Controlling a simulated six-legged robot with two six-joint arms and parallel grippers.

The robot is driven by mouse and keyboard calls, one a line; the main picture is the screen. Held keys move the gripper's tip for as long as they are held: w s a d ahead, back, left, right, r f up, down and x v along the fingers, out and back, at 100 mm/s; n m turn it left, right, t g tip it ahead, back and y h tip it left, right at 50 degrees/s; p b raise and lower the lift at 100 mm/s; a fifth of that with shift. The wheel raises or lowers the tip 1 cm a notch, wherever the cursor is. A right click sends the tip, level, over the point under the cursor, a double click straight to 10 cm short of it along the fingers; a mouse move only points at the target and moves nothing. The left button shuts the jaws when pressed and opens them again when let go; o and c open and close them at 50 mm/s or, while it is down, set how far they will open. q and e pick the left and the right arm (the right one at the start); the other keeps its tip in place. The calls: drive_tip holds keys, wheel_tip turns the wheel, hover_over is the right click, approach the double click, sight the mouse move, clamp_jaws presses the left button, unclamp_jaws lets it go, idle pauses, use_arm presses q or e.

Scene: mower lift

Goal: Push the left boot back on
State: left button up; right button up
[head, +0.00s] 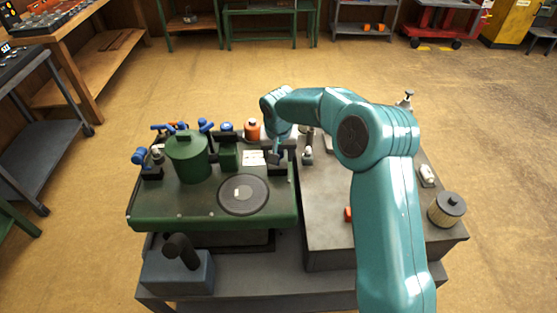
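A green machine (160,213) stands on the bench, with a green canister (188,160) and a dark round disc (243,194) on top. Small blue-capped fittings stand along its back and left; one (138,156) is at the left end over a dark block. I cannot tell which small part is the left boot. My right arm reaches over from the lower right. Its dark gripper (276,157) points down at the machine's back right corner, by dark parts there. The fingers are too small to tell open from shut, and whatever is between them is hidden. My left gripper is not in view.
A grey tabletop (325,235) adjoins on the right, partly hidden by my arm. A filter-like cylinder (447,210) and a small white part (427,174) stand at its right. An orange bottle (252,130) stands behind the machine.

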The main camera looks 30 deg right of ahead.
drive_tip(key=shift+w+d+f, duration=0.1)
drive_tip(key=shift+w+f, duration=0.05)
drive_tip(key=shift+w, duration=0.05)
drive_tip(key=c, duration=0.6)
